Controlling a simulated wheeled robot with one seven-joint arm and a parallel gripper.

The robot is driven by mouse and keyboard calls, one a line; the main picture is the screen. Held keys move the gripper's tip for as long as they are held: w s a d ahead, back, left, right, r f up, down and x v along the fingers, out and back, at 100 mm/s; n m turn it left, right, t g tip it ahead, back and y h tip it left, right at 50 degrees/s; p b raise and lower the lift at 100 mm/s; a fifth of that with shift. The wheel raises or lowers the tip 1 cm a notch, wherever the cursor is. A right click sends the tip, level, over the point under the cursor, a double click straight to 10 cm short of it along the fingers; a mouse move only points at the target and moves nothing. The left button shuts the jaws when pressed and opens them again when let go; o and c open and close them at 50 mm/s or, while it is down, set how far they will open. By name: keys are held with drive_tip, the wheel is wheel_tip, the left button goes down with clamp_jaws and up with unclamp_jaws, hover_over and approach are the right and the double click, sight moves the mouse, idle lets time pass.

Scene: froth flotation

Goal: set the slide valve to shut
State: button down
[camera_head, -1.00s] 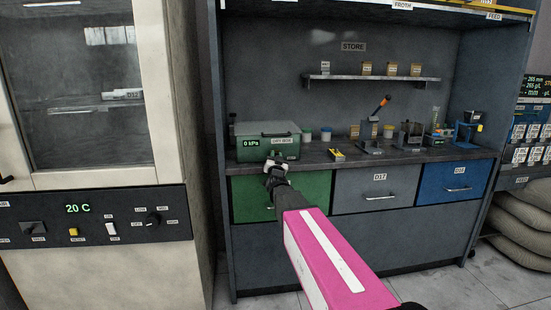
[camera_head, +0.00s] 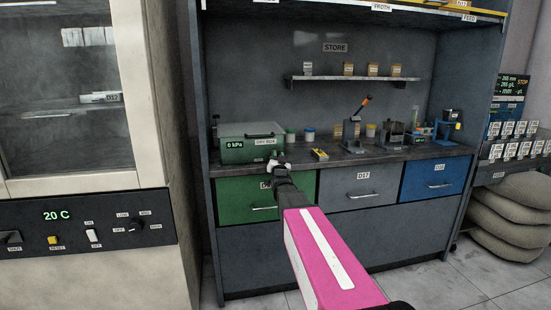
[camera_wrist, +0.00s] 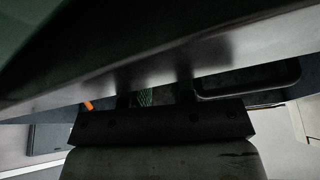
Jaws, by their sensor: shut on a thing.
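The green dry box (camera_head: 240,151), with a 0 kPa display, stands at the left end of the bench. My gripper (camera_head: 273,165) is at the lower right of its front, near the bench edge. It is shut on a small part there, which seems to be the slide valve's handle. My gripper hides most of that part, so I cannot read its setting. The wrist view is dark. A blurred grey surface crosses it just beyond my gripper, and the jaws' grip cannot be made out there.
A green drawer (camera_head: 237,205), a grey drawer (camera_head: 385,188) and a blue drawer (camera_head: 415,186) sit below the bench. A yellow object (camera_head: 320,154) and an orange-handled device (camera_head: 355,130) stand right of the dry box. A cabinet (camera_head: 180,120) stands close on the left.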

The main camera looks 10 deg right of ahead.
drive_tip(key=c, duration=0.9)
unclamp_jaws()
drive_tip(key=shift+d, duration=0.25)
drive_tip(key=shift+c, duration=0.2)
drive_tip(key=v, duration=1.1)
drive_tip(key=shift+w, duration=0.1)
